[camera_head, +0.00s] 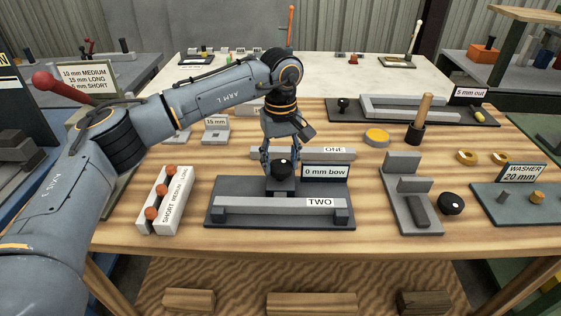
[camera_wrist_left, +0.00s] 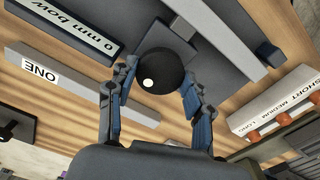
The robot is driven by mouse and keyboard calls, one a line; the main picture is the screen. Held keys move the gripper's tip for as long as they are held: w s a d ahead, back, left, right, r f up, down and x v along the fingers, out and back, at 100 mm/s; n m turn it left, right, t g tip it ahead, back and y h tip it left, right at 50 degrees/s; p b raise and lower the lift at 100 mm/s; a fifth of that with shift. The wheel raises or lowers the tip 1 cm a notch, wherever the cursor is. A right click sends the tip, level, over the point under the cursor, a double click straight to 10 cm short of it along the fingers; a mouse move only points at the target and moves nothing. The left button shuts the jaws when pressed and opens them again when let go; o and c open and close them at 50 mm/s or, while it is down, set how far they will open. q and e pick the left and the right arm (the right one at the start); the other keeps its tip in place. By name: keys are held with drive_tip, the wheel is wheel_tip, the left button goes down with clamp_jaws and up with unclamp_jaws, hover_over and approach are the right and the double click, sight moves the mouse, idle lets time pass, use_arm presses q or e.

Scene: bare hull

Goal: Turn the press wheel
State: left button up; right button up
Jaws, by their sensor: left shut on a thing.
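The press wheel is a black round knob with a white dot (camera_head: 281,168), standing on a dark block in the middle of a grey press plate (camera_head: 225,188). It also shows in the left wrist view (camera_wrist_left: 163,72). My left gripper (camera_head: 281,155) reaches down over the wheel from behind it. In the left wrist view its two blue fingers (camera_wrist_left: 160,80) are shut on the wheel, one on each side. A bar marked TWO (camera_head: 270,203) lies across the front of the press on two dark blocks. My right gripper is not in view.
A "0 mm bow" sign (camera_head: 326,172) stands right beside the wheel, and bar ONE (camera_head: 315,153) lies behind. A white holder (camera_head: 167,205) with orange-red knobs stands to the left. A grey stepped fixture (camera_head: 405,190) and a black knob (camera_head: 451,204) lie to the right.

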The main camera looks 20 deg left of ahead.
sight(281, 165)
use_arm(q)
drive_tip(key=shift+m, duration=1.3)
drive_tip(key=o, duration=1.2)
drive_tip(key=shift+c, duration=0.2)
drive_tip(key=shift+r, duration=0.15)
wheel_tip(281, 165, up, 12)
